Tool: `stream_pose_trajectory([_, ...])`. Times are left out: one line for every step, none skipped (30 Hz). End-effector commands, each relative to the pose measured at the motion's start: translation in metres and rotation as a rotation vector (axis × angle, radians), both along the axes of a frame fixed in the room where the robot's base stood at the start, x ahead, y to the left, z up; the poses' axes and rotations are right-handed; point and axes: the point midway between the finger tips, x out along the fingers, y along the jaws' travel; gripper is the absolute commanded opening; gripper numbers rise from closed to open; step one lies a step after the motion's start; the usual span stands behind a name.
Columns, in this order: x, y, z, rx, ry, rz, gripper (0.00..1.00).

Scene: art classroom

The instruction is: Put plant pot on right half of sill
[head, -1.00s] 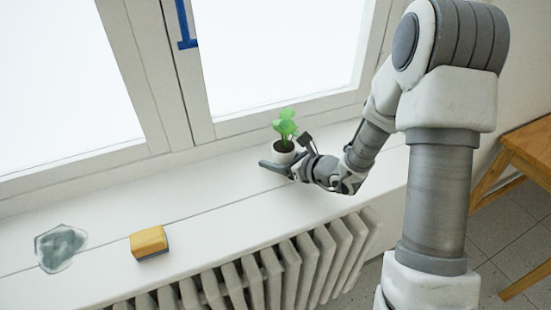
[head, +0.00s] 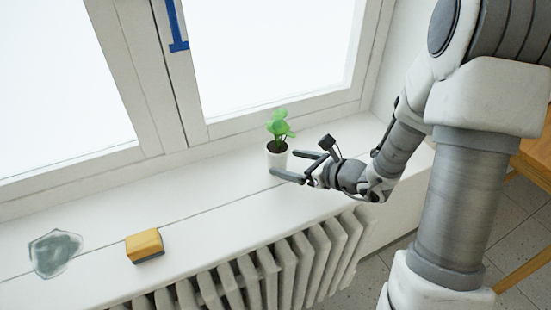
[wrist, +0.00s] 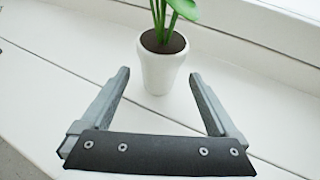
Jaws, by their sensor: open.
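The plant pot (head: 277,157) is small and white, with dark soil and a green leafy plant. It stands upright on the white sill (head: 205,222), to the right of the sill's middle in the head view. In the wrist view the pot (wrist: 163,73) stands just beyond the fingertips, centred in the gap. My gripper (head: 297,165) is open and empty, to the right of the pot and low over the sill. In the wrist view its two fingers (wrist: 158,78) are spread wide, with none of the pot held between them.
A yellow sponge-like block (head: 145,245) and a grey-green translucent patch (head: 55,253) lie on the left part of the sill. A radiator (head: 265,275) is below the front edge. A wooden piece of furniture (head: 530,180) stands right.

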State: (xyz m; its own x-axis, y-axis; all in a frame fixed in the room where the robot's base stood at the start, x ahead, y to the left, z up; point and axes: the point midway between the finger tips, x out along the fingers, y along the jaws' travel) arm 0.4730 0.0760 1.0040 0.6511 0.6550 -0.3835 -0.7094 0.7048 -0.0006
Motion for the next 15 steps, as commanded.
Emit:
stream_pose_trajectory([-0.006,-0.008,0.005,-0.001,-0.001,-0.004,0.95])
stream_pose_trajectory([-0.010,-0.011,0.007,0.000,-0.002,-0.004,0.95])
stream_pose_trajectory([-0.014,-0.015,0.009,0.000,-0.002,-0.004,0.95])
stream_pose_trajectory([-0.017,-0.018,0.011,0.000,0.000,-0.003,0.95])
stream_pose_trajectory([-0.019,-0.020,0.012,0.000,0.000,-0.002,0.95])
stream_pose_trajectory([-0.021,-0.022,0.014,0.000,-0.001,-0.002,0.95])
stream_pose_trajectory([-0.023,-0.024,0.014,0.000,0.000,-0.001,0.95])
stream_pose_trajectory([-0.025,-0.025,0.015,-0.001,-0.001,0.000,0.95])
stream_pose_trajectory([-0.027,-0.026,0.017,-0.002,-0.002,0.005,0.95])
stream_pose_trajectory([-0.028,-0.025,0.018,-0.006,-0.006,0.012,0.95])
stream_pose_trajectory([-0.030,-0.024,0.021,-0.013,-0.013,0.026,0.95])
stream_pose_trajectory([-0.033,-0.020,0.025,-0.027,-0.026,0.051,0.95])
stream_pose_trajectory([-0.036,-0.016,0.029,-0.041,-0.037,0.078,0.95])
stream_pose_trajectory([-0.040,-0.012,0.033,-0.060,-0.053,0.111,0.95])
stream_pose_trajectory([-0.045,-0.005,0.040,-0.089,-0.077,0.161,0.95])
